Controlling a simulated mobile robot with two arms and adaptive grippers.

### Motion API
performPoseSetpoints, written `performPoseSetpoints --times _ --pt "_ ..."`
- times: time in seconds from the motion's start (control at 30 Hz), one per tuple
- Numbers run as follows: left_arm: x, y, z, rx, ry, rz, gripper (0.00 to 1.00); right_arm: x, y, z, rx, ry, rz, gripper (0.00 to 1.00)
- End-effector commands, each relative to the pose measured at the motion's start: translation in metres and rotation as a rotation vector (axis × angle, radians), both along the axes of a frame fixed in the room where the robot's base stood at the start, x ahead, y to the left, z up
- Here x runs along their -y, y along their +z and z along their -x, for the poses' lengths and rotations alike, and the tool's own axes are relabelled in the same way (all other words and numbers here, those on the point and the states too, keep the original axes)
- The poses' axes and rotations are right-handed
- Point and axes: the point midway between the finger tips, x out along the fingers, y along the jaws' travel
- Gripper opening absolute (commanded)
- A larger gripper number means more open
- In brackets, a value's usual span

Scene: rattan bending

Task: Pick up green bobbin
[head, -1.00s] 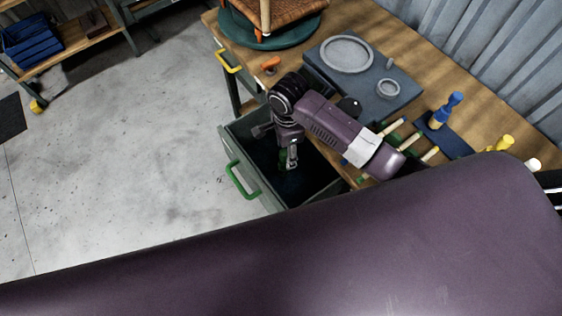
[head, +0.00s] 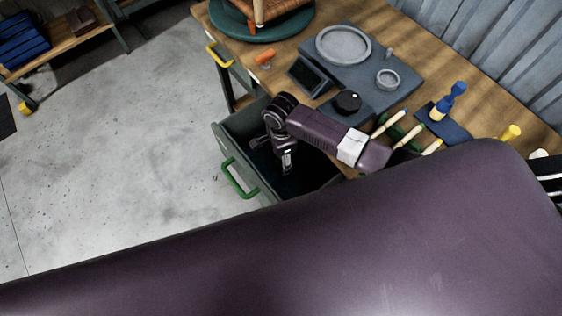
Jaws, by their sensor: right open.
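My right gripper (head: 287,168) points down over the inside of the open drawer (head: 232,131), which has a green handle (head: 238,181). Its jaws are small and dark here, and I see nothing held between them. The drawer's inside is dark. I cannot make out a green bobbin; my arm and the shadow hide part of the drawer floor. My left gripper is not in view.
The wooden bench (head: 420,50) holds a grey board with rings (head: 343,45), a black knob (head: 347,102), pale-handled tools (head: 390,124) and a blue-and-yellow tool (head: 448,102). An orange piece (head: 265,57) lies near its edge. Floor (head: 110,160) left of the drawer is clear.

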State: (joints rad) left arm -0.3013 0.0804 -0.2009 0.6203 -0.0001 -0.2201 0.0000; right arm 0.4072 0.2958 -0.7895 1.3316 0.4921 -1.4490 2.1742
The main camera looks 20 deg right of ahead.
Motion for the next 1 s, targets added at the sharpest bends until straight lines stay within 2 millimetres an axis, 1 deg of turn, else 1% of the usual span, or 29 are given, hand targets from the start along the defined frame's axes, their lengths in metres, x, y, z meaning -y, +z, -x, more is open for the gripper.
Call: performPoseSetpoints --times 0.17,0.5,0.6,0.87,1.0 --pt "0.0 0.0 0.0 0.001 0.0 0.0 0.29 0.0 0.0 0.0 0.0 0.001 -0.001 0.5" --pt "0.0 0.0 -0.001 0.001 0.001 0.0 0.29 0.0 0.0 0.0 0.0 0.001 -0.001 0.12" --pt "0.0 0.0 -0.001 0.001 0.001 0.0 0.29 -0.001 0.0 0.0 0.001 0.001 -0.001 0.03" --pt "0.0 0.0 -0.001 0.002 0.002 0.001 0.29 -0.001 0.002 0.0 0.001 0.001 -0.001 0.03" --pt "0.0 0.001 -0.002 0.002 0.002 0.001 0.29 -0.001 0.01 0.0 0.002 0.001 -0.002 0.03"
